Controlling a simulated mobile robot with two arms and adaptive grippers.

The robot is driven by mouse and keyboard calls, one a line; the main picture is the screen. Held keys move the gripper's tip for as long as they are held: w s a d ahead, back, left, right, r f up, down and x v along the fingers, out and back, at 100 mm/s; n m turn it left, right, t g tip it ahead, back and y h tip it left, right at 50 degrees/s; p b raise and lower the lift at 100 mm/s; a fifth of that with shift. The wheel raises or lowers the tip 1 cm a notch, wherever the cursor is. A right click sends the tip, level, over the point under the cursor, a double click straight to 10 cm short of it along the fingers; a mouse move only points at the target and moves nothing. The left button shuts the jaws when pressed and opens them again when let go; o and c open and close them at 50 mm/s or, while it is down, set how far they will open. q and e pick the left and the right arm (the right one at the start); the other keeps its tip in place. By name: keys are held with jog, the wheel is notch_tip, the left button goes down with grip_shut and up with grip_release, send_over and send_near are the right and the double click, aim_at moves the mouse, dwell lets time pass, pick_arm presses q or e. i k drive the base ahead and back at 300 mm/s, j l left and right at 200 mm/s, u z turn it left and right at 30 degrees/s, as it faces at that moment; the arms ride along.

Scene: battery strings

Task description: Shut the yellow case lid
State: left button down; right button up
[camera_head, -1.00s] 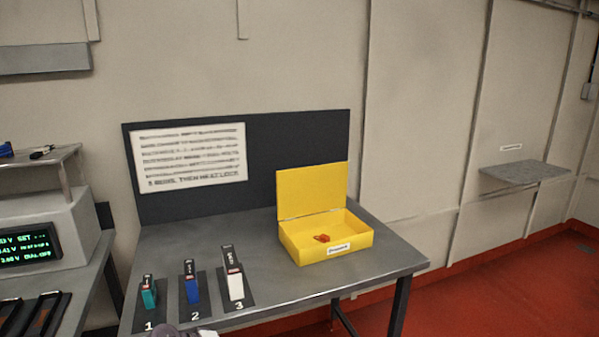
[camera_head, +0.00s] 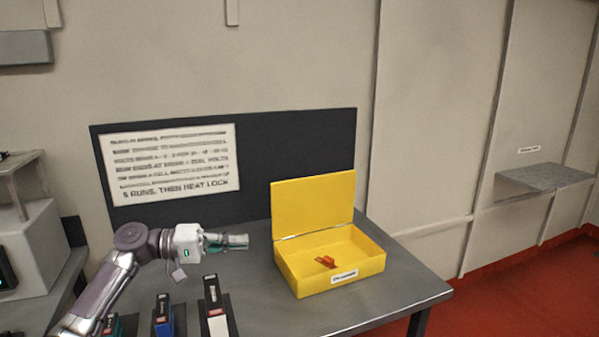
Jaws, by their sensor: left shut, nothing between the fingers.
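The yellow case (camera_head: 303,281) stands on the grey table, with its yellow lid (camera_head: 313,203) raised upright at the back. An orange-red item (camera_head: 326,262) lies inside the case. A small white label is on the case's front wall. My left gripper (camera_head: 240,241) is shut and empty, to the left of the case and apart from it, pointing right toward the lid's hinge side. My right gripper is not in view.
The grey table (camera_head: 391,304) is clear to the right of the case. Teal, blue (camera_head: 164,314) and white (camera_head: 217,324) blocks stand in holders at the front left, below my left arm. A dark back panel (camera_head: 270,147) bears a printed sign (camera_head: 170,163). A wall shelf (camera_head: 545,177) is at the right.

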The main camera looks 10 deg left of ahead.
aim_at(300, 206)
jog(key=i+j, duration=0.15)
jog(key=i, duration=0.3)
jog(key=i+j, duration=0.1)
jog(key=i, duration=0.35)
jog(key=i+j, duration=0.15)
jog(key=i, duration=0.3)
